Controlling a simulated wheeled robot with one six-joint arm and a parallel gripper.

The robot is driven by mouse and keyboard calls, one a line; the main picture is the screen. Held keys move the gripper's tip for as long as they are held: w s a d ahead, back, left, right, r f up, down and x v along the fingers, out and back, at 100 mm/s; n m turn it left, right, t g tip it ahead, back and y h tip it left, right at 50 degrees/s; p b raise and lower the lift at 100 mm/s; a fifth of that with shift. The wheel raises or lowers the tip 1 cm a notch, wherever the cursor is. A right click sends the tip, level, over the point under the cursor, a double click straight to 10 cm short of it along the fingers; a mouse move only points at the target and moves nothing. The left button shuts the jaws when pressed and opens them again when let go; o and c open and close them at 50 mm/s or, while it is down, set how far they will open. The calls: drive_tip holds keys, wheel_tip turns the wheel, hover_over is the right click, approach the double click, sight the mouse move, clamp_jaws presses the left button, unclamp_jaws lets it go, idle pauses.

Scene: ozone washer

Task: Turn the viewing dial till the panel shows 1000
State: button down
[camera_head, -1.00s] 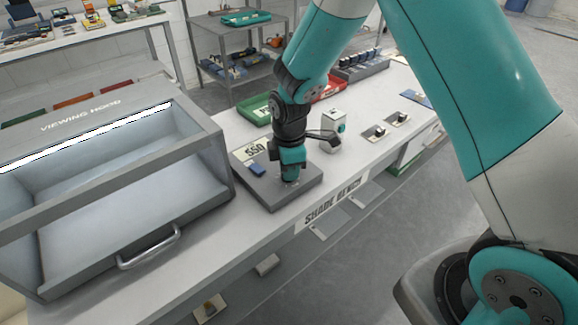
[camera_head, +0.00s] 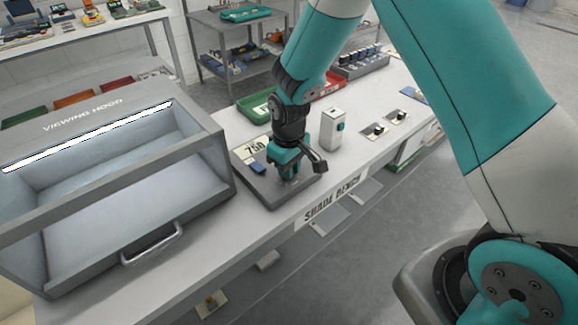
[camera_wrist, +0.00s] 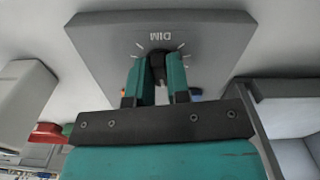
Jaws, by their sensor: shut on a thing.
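The grey control box (camera_head: 262,192) sits on the white bench, right of the viewing hood. Its panel (camera_head: 255,148) reads 750, and a blue part (camera_head: 258,169) sits on the box's left side. My gripper (camera_head: 289,176) points down at the box's front right part. In the wrist view my gripper (camera_wrist: 157,78) has its two teal fingers shut on the dark viewing dial (camera_wrist: 157,62). White tick marks surround the dial, and the word DIM shows beside it. The dial is mostly hidden by my gripper in the head view.
The viewing hood (camera_head: 70,128) with its front handle (camera_head: 152,245) stands at left. Small switches (camera_head: 376,131), a green tray (camera_head: 256,108) and a red tray lie further along the bench.

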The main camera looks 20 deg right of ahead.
drive_tip(key=m, duration=0.4)
drive_tip(key=shift+a+m, duration=0.1)
drive_tip(key=shift+m, duration=0.2)
drive_tip(key=shift+a+m+p, duration=0.15)
drive_tip(key=shift+m+p, duration=0.15)
drive_tip(key=shift+m, duration=2)
drive_tip(key=c, duration=1.1)
unclamp_jaws()
drive_tip(key=shift+r, duration=0.15)
wheel_tip(320, 180, up, 17)
drive_tip(key=shift+r+b, duration=0.1)
drive_tip(key=shift+b, duration=0.3)
